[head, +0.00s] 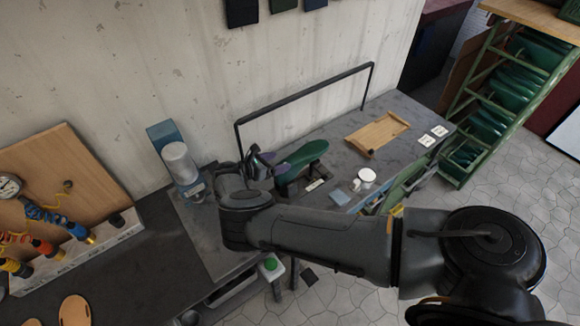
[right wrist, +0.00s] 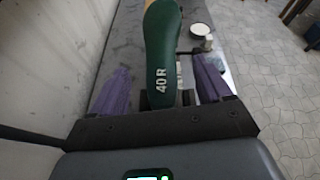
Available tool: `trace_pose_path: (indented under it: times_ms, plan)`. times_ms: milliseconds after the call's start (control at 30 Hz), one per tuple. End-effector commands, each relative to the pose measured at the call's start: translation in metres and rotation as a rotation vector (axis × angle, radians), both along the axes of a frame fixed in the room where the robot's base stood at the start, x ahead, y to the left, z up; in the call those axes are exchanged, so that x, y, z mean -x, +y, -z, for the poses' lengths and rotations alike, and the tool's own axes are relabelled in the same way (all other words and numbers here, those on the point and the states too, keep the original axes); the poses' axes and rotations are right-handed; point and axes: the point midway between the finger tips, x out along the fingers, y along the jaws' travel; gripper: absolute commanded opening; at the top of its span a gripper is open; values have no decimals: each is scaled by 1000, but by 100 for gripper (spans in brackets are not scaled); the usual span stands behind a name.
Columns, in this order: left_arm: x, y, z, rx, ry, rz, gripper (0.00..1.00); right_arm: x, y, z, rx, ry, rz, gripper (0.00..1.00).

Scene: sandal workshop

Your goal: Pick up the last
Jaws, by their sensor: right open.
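The green last (head: 305,155) sits sole-down or on a small stand on the grey bench, in front of the black bar frame; its exact support is hard to see. In the right wrist view the last (right wrist: 162,50) shows the white mark "40 R" on its near end. My right gripper (head: 267,162) is at the near left end of the last. In the right wrist view its purple fingers (right wrist: 160,72) are spread, one on each side of the last, with gaps visible. My left gripper is not in view.
A wooden tray (head: 378,133), white cards (head: 427,140), a white round pot (head: 367,176) and a blue block (head: 340,197) lie right of the last. A grey machine (head: 180,163) stands left of my gripper. A green rack (head: 490,105) stands at the right.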

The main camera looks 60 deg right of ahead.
Motion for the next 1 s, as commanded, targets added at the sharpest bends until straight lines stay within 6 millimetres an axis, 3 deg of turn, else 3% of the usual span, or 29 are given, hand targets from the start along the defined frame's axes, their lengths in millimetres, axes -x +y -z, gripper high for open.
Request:
trace_pose_path:
  times_ms: [33, 300, 800, 1000]
  plan:
    - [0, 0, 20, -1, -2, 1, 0, -3, 8, 20, -10, -19, 22, 78]
    - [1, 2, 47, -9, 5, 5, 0, -4, 11, 44, -11, -24, 29, 78]
    - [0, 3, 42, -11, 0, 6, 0, 14, -25, 62, -10, -22, 29, 78]
    - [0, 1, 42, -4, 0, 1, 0, 16, -31, 65, -11, -23, 27, 78]
